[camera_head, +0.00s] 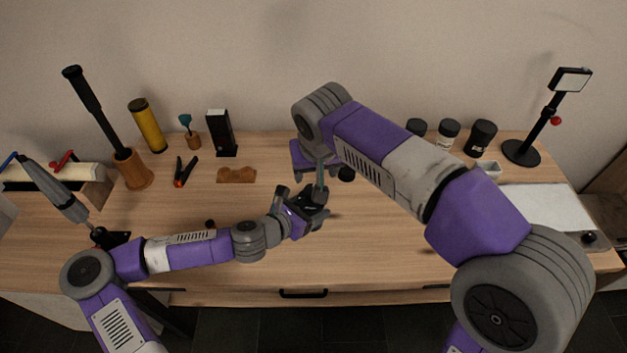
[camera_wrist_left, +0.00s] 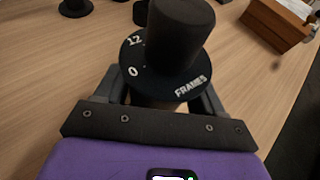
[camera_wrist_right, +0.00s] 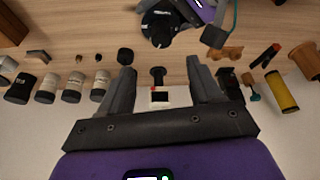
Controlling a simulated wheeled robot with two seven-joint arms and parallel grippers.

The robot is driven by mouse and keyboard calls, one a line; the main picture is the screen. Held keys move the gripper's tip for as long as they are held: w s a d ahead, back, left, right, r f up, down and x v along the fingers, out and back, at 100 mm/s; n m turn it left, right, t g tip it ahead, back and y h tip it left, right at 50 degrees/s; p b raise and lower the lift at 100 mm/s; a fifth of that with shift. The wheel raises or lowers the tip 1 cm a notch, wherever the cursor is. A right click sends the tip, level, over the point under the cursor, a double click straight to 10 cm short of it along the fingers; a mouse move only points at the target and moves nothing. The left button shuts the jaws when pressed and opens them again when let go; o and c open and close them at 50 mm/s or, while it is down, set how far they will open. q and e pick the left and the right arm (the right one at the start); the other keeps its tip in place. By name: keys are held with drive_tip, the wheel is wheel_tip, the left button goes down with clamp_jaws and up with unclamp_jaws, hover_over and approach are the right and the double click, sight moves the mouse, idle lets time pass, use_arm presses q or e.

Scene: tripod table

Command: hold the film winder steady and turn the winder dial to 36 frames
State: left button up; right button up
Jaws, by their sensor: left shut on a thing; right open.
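The film winder shows in the left wrist view as a black round dial (camera_wrist_left: 135,62) marked "12", "0" and "FRAMES", with a tall black knob (camera_wrist_left: 182,28) on top. The knob hides part of the dial; I see no 36 and cannot tell the setting. My left gripper (camera_wrist_left: 162,92) is shut on the winder's body below the dial. The winder also shows at the top of the right wrist view (camera_wrist_right: 160,28). My right gripper (camera_wrist_right: 160,66) is open and empty, apart from the winder. In the head view my right arm partly hides the area behind the winder.
A wooden piece (camera_head: 237,175), pliers (camera_head: 184,172), a black box (camera_head: 221,134) and a yellow cylinder (camera_head: 147,125) stand or lie left of the winder. Dark-lidded jars (camera_head: 481,138) and a lamp-like stand (camera_head: 522,151) are at the right.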

drive_tip(key=w+f+n+g, duration=0.1)
drive_tip(key=f, duration=0.3)
drive_tip(key=w+f+n+g, duration=0.1)
drive_tip(key=f, duration=0.2)
drive_tip(key=w+f+n+g, duration=0.2)
drive_tip(key=f, duration=0.2)
drive_tip(key=shift+a+f, duration=0.3)
drive_tip(key=shift+a, duration=0.1)
idle(0.4)
drive_tip(key=c, duration=1)
drive_tip(key=shift+c, duration=0.2)
